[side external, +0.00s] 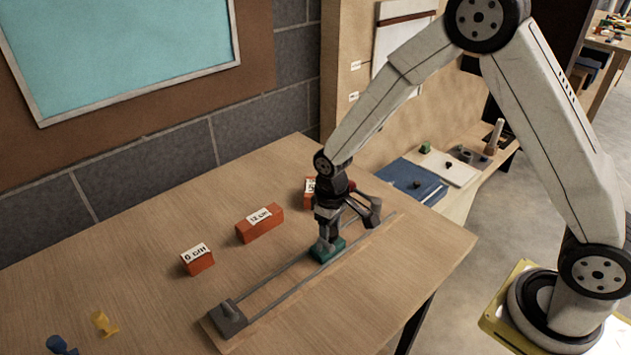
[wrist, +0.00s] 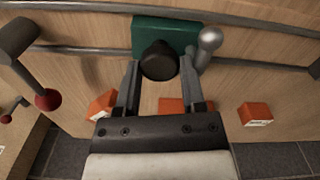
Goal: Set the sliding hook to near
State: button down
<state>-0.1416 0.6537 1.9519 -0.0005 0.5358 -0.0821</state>
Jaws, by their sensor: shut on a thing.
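The sliding hook's teal carriage (side external: 327,249) sits on two parallel grey rails (side external: 275,282), toward their right part in the side view. In the wrist view the carriage (wrist: 150,33) carries a round black knob (wrist: 159,61), with a silver ball-ended peg (wrist: 209,41) beside it. My gripper (side external: 327,240) is down at the carriage. In the wrist view my gripper's fingers (wrist: 160,70) are shut on the black knob, one on each side. Orange labelled blocks stand along the rails: "6 cm" (side external: 198,260), "12 cm" (side external: 260,224) and a third (side external: 309,192) partly hidden behind my gripper.
A dark end block (side external: 229,319) closes the rails' left end. A dark lever with a red ball (wrist: 47,100) stands left of my gripper in the wrist view. Yellow (side external: 104,323) and blue (side external: 60,344) pieces lie at the table's lower left. The rails between carriage and end block look clear.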

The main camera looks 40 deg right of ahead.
jog(key=a, duration=1.7)
jog(key=shift+a, duration=0.1)
jog(key=shift+c, duration=1)
grip_release()
jog(key=shift+a, duration=0.1)
jog(key=shift+r, duration=0.1)
notch_tip(320, 180, up, 8)
jog(key=shift+f, duration=0.15)
